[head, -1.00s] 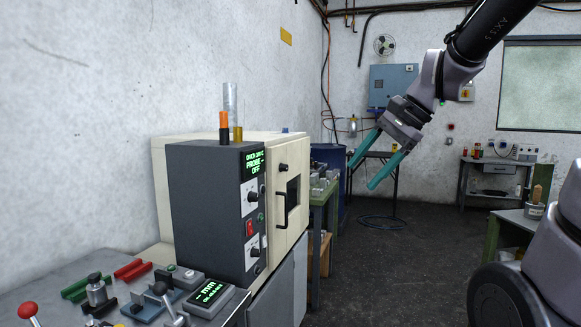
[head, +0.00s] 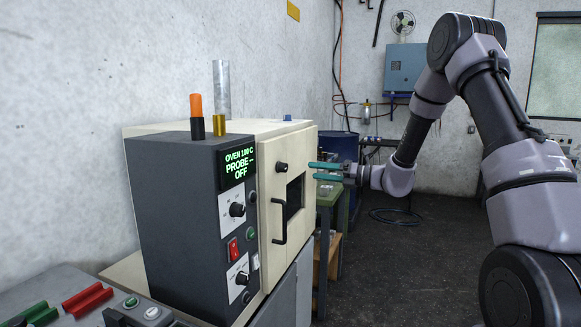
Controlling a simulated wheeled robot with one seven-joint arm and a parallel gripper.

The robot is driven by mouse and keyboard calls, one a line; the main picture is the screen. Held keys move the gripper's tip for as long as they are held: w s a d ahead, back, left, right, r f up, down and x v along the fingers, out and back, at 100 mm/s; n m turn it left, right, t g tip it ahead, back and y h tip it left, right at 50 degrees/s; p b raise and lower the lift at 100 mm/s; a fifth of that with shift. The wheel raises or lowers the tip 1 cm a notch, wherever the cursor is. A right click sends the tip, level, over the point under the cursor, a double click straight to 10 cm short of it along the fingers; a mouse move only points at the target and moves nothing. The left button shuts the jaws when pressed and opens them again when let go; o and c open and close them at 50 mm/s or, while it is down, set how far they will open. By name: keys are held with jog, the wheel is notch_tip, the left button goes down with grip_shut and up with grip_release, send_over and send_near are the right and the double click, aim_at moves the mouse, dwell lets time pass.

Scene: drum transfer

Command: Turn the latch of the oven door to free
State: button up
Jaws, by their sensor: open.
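The oven (head: 222,131) is a cream box with a dark grey control panel on its near side. Its cream door (head: 312,160) is shut and has a dark window (head: 294,196) and a black bar handle (head: 281,226). A black knob (head: 281,168), which looks like the latch, sits on the upper part of the door. My gripper (head: 312,171) is open and empty, its two teal fingers pointing left toward the door. The fingertips are near the door, right of the knob; I cannot tell whether they touch anything.
An orange-and-black item (head: 197,118), a brass piece and a clear cylinder (head: 221,88) stand on the oven. A green bench (head: 331,195) is behind.

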aim_at(287, 168)
jog(key=x, duration=1)
jog(key=shift+a, duration=0.3)
grip_shut()
